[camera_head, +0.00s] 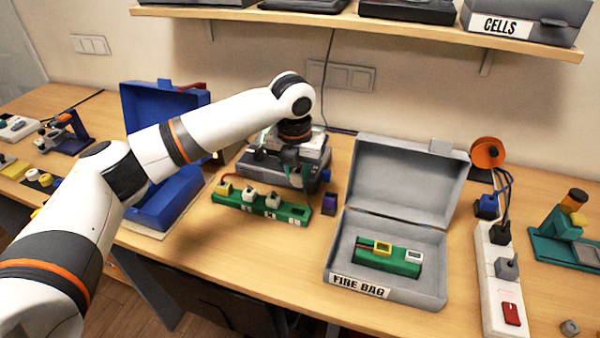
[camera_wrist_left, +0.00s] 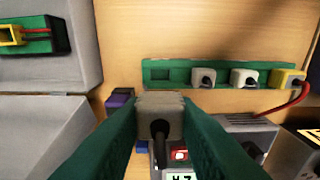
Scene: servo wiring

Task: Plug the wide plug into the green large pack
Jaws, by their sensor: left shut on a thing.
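My left gripper (camera_head: 292,168) is shut on a grey, wide plug (camera_wrist_left: 160,117) with a black cable, held between its two green fingers in the left wrist view. In the head view the gripper is above the charger, behind the long green strip, and the plug is hard to make out. A green pack (camera_head: 402,265) lies in the open grey box, with a yellow-framed and a white-framed socket on it. The long green strip (camera_head: 235,206) carries a yellow plug and two pale plugs; its right-end slot is empty. It also shows in the left wrist view (camera_wrist_left: 218,82), apart from the held plug.
The grey box (camera_head: 340,265) marked FIRE BAG has its lid up. A purple block (camera_head: 330,203) stands between strip and box. The charger (camera_head: 310,180) is behind the strip. A white power strip (camera_head: 490,265) is at right, a blue case (camera_head: 160,105) at left. Bare table lies in front.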

